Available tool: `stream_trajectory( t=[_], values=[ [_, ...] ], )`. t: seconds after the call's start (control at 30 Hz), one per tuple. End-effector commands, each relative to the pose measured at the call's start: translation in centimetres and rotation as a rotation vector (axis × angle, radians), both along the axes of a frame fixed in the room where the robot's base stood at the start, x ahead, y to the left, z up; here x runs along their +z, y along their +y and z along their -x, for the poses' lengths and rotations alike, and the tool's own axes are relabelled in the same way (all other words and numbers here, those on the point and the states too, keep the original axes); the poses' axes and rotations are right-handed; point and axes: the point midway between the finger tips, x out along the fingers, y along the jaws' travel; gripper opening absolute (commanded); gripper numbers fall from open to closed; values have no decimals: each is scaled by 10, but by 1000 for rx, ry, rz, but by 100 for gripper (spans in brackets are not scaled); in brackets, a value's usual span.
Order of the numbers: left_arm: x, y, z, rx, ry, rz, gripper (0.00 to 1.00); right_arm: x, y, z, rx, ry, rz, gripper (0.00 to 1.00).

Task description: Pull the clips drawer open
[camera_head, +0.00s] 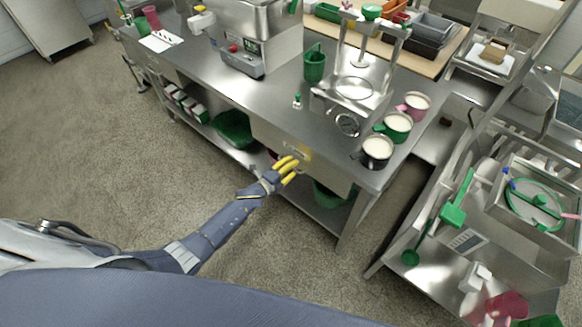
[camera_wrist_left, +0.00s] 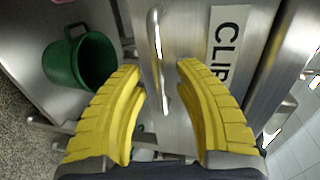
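The clips drawer (camera_head: 268,139) is a steel front under the tabletop of the long steel table, and it looks closed. In the left wrist view its front (camera_wrist_left: 187,30) carries a white label (camera_wrist_left: 228,45) reading "CLIP", partly cut off. Its bar handle (camera_wrist_left: 158,60) runs between the two yellow fingers of my left gripper (camera_wrist_left: 160,75). The fingers are apart, with gaps on both sides of the handle. In the head view my left gripper (camera_head: 287,169) is in front of the drawer, by the handle (camera_head: 295,151). My right gripper is not in view.
The steel table (camera_head: 215,85) holds mugs (camera_head: 377,150) near its right edge, a green container (camera_head: 314,65) and a machine (camera_head: 247,40). A green bin (camera_head: 233,128) sits on the lower shelf. A second bench (camera_head: 480,240) stands at right. The floor at left is clear.

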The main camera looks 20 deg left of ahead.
Motion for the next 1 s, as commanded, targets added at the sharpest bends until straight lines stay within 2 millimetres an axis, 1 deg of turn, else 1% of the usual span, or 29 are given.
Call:
stream_trajectory(
  t=[0.1,0.13,0.4,0.43,0.87,1.0],
  values=[
    [0,0,0,0,0,0,32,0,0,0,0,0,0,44],
    [0,0,0,0,0,0,34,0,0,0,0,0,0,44],
    [0,0,0,0,0,0,2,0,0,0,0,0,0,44],
    [0,0,0,0,0,0,0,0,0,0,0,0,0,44],
    [0,0,0,-1,0,0,0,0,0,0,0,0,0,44],
    [0,-5,4,-13,0,0,0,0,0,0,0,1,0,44]
  ],
)
